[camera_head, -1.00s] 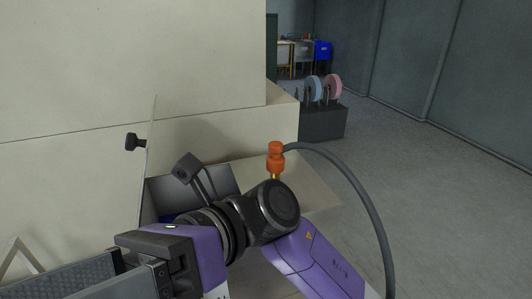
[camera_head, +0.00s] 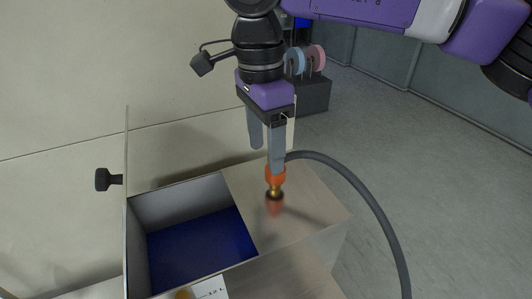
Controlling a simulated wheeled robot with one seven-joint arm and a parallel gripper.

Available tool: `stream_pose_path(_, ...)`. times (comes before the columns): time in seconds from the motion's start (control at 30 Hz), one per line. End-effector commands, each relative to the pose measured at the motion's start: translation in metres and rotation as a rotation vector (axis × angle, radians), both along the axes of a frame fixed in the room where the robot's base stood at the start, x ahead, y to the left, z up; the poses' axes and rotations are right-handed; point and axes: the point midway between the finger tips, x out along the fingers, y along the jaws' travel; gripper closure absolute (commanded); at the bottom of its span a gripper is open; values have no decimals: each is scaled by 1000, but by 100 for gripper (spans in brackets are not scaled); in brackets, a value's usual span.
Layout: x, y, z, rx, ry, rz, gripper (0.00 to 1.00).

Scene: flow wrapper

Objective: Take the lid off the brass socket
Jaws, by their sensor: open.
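The orange lid (camera_head: 275,176) stands upright on the brass socket (camera_head: 275,191) on a pale metal top. The lid's upper part is hidden behind one of my fingers. My gripper (camera_head: 267,160) points down with its two grey fingers apart. One finger is in front of the lid in the picture, and the other is to the left and farther back. I cannot tell whether either finger touches the lid. Below the socket is a blurred orange-brown patch (camera_head: 274,204), perhaps a reflection.
A grey hose (camera_head: 372,205) arcs right from behind the lid. An open bin with a blue floor (camera_head: 200,250) lies to the left, beside a clear panel with a black knob (camera_head: 103,180). A label (camera_head: 210,290) and a yellowish part (camera_head: 183,294) are at the bottom. Reels stand behind.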

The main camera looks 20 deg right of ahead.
Motion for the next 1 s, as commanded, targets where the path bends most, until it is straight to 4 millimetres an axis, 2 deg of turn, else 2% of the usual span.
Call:
stream_pose_path(0.03,4,-12,7,-38,-14,-11,38)
stream_pose_path(0.1,6,-21,11,-69,-22,-19,38)
stream_pose_path(0.2,7,-27,7,-87,-26,-24,38)
stream_pose_path(0.47,5,-28,-18,-84,-24,-22,38)
stream_pose_path(0.8,2,-29,-61,-81,-25,-23,38)
stream_pose_path(1.0,2,-30,-65,-83,-27,-23,38)
